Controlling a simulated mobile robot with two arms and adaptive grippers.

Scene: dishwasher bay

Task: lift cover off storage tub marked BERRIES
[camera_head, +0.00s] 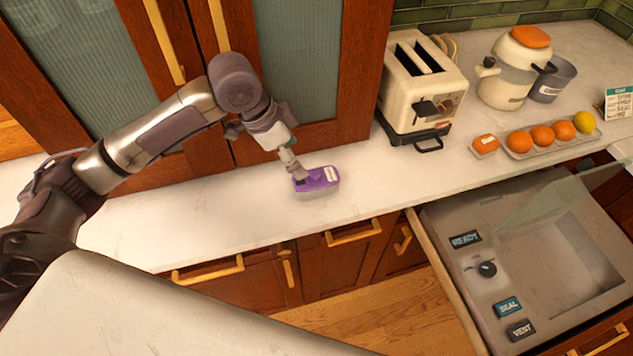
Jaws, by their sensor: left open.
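A small storage tub (318,192) with a purple cover (322,182) sits on the white counter, left of the toaster. The cover is on the tub. A pale label (331,174) shows at its right end, too small to read. My left gripper (299,175) reaches down from the upper left to the left part of the cover. It is open, with its fingertips at or just above the cover; I cannot tell if they touch. The gripper hides part of the cover's left side. My right gripper is out of view.
A cream toaster (421,85) stands right of the tub, with a jar (512,75) and a tray of fruit (520,155) beyond. Cabinet doors (305,60) rise close behind. An open drawer (490,270) with a control panel is at lower right. The counter left of the tub is clear.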

